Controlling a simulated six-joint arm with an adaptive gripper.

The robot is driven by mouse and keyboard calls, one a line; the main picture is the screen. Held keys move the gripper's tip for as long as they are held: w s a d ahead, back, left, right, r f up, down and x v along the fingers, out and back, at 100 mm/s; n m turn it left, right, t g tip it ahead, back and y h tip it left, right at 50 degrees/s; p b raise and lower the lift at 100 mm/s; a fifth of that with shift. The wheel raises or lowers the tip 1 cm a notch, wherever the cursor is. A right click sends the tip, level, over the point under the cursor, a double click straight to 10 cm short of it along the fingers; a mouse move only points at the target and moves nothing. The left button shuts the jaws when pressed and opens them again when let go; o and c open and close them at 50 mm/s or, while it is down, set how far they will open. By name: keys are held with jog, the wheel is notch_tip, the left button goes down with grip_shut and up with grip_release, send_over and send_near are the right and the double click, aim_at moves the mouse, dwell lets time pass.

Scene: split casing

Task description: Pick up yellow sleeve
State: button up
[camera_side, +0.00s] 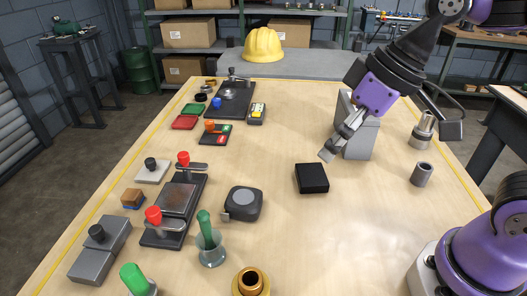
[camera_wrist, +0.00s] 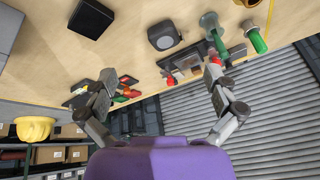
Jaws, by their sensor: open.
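A brass-yellow sleeve (camera_side: 251,281) with a round bore stands upright at the near edge of the side view, partly cut off by the frame. In the wrist view a yellow-brown piece (camera_wrist: 247,2) at the top edge looks like this sleeve, mostly cut off. My gripper (camera_side: 328,154) is above the right-hand middle of the table in the side view, tilted, far from the sleeve. Its two fingers stand wide apart in the wrist view (camera_wrist: 158,78), with nothing held between them.
A black box (camera_side: 312,178) lies below my gripper, and a grey block (camera_side: 359,140) stands behind it. A grey cylinder (camera_side: 422,174) stands at right. The table between box and sleeve is clear.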

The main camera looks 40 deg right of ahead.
jog(key=s+d+f+m+t+h, duration=0.1)
jog(key=s+d+m+h, duration=0.1)
jog(key=d, duration=0.5)
jog(key=shift+s+d+f+m+t+h, duration=0.15)
jog(key=shift+d+f+m+t+h, duration=0.15)
jog(key=shift+f+m+t, duration=0.15)
jog(key=shift+r, duration=0.1)
jog(key=n+g+y, duration=0.3)
jog(key=n, duration=0.7)
send_over(262, 283)
jog(key=s+d, duration=0.1)
jog(key=d, duration=0.2)
notch_tip(262, 283, down, 7)
jog(key=x, duration=0.4)
jog(key=shift+s+a, duration=0.2)
jog(key=shift+a, duration=0.25)
jog(key=shift+a+x, duration=0.15)
jog(key=shift+x, duration=1.4)
jog(key=shift+a+x, duration=0.15)
jog(key=shift+x, duration=1.35)
jog(key=shift+w+r, duration=0.1)
jog(key=shift+r, duration=0.05)
